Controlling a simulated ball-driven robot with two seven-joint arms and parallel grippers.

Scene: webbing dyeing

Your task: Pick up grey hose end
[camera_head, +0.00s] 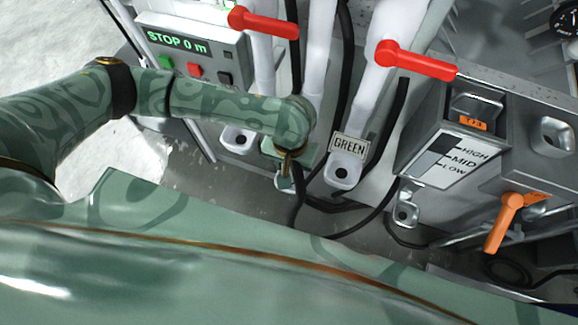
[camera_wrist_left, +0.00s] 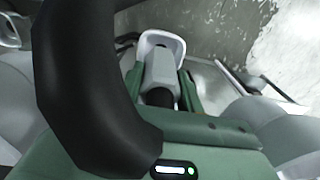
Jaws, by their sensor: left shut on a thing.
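My left gripper (camera_head: 284,170) points down in front of the machine, and my forearm covers much of it in the head view. In the left wrist view my left gripper (camera_wrist_left: 163,92) is shut on the grey hose end (camera_wrist_left: 164,62), a pale grey piece between the two green fingers. A black part sits below it there, and a thick black hose (camera_wrist_left: 75,80) curves close past the left side. In the head view only a small pale tip of the hose end (camera_head: 284,183) shows under the fingers. My right gripper is not in view.
A control panel (camera_head: 190,60) reads STOP 0 m. Red levers (camera_head: 420,62) stick out above white pipes, one with a GREEN label (camera_head: 348,146). A HIGH/MID/LOW box (camera_head: 455,150) and an orange lever (camera_head: 508,222) are at the right. Black hoses hang nearby.

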